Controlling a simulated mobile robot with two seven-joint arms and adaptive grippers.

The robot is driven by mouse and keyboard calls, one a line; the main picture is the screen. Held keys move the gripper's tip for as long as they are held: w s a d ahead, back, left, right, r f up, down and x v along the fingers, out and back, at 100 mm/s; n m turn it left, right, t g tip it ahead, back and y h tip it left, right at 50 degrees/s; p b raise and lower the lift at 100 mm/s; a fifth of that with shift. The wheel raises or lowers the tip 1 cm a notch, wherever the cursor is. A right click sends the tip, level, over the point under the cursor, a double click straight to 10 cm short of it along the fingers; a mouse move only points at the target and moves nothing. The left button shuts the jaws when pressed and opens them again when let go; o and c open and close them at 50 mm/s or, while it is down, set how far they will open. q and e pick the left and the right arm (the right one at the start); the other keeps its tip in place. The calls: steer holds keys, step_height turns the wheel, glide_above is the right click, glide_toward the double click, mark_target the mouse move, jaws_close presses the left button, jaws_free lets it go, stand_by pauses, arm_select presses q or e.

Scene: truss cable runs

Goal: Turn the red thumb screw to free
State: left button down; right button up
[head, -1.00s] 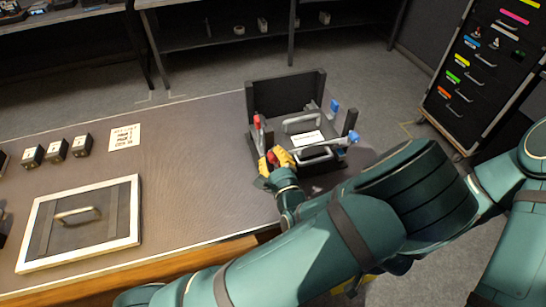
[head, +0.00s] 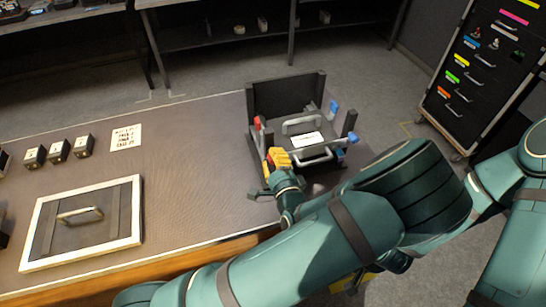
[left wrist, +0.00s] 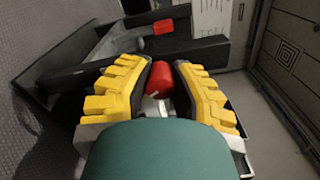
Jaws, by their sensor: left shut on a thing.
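A black open-topped fixture (head: 285,95) stands on the table with a handled dark piece and a white label inside. My left gripper (head: 277,160), with yellow fingers, is at its near left corner. In the left wrist view the gripper (left wrist: 160,85) is shut on a red thumb screw (left wrist: 155,78), one finger on each side of it. In the head view the fingers mostly hide that screw. A second red piece (head: 257,123) is farther back on the fixture's left side and also shows in the left wrist view (left wrist: 163,27). Only yellow bits of my right gripper (head: 368,278) show behind my arm.
Blue parts (head: 353,137) are on the fixture's right side. A framed panel with a handle (head: 135,240) lies at the table's left. Several small dark blocks (head: 58,150) and a printed card (head: 126,137) lie behind it. A drawer cabinet (head: 470,120) stands at the right.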

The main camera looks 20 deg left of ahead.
arm_select(q)
steer(key=n, duration=0.2)
steer(key=shift+n, duration=0.4)
steer(key=n, duration=0.3)
steer(key=shift+n+b, duration=0.3)
steer(key=n+b, duration=0.1)
steer(key=n, duration=0.4)
steer(key=shift+n, duration=0.4)
steer(key=shift+w+r, duration=0.1)
steer(key=c, duration=0.8)
jaws_free()
steer(key=shift+o, duration=0.2)
steer(key=v, duration=1.2)
